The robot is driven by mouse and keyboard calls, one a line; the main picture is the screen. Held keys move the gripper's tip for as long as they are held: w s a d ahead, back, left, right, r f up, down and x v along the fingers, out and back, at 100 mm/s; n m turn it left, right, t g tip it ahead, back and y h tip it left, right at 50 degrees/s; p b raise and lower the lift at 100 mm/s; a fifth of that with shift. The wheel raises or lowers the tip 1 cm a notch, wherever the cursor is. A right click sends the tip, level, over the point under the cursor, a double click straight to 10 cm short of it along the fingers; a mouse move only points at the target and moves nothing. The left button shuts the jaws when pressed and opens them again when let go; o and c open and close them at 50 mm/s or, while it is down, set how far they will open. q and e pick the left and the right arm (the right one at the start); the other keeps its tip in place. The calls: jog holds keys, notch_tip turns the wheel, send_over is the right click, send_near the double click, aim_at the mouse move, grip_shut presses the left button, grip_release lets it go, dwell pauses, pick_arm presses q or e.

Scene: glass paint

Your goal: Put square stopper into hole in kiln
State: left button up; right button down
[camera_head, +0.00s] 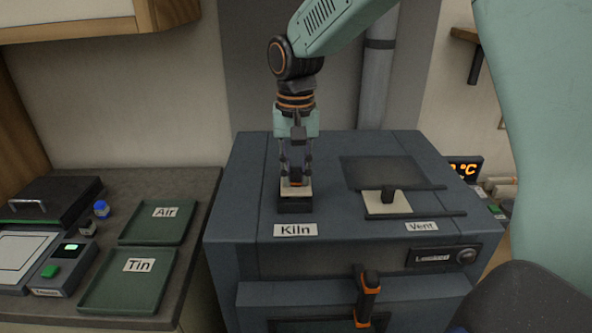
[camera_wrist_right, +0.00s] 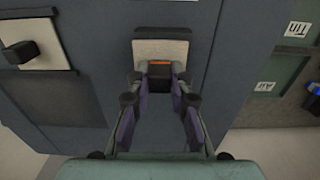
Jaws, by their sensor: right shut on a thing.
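The square stopper (camera_head: 297,191) is a cream plate with a dark, orange-banded grip, at the top front of the blue-grey kiln (camera_head: 244,195). My right gripper (camera_head: 296,178) points down from above and is shut on that grip. The stopper also shows in the right wrist view (camera_wrist_right: 160,52), just beyond the fingertips (camera_wrist_right: 160,82). A black square opening or collar (camera_head: 295,206) lies directly under and in front of the plate, behind the "Kiln" label (camera_head: 295,230). The plate hides most of it, and I cannot tell whether the stopper touches it. My left gripper is not in view.
A cream vent plate with a black knob (camera_head: 388,197) lies between dark rails, right of the stopper, by the "Vent" label (camera_head: 422,226). An orange-ended handle (camera_head: 367,295) juts from the kiln front. Green trays (camera_head: 125,290) lie on the left counter.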

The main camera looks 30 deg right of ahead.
jog(key=shift+w+a, duration=0.15)
jog(key=shift+a, duration=0.15)
jog(key=shift+s+d+f, duration=0.2)
jog(key=shift+s, duration=0.1)
jog(key=shift+w+f, duration=0.1)
jog(key=shift+f, duration=0.1)
jog(key=shift+w+a, duration=0.1)
jog(key=shift+a, duration=0.05)
jog(key=shift+s, duration=0.2)
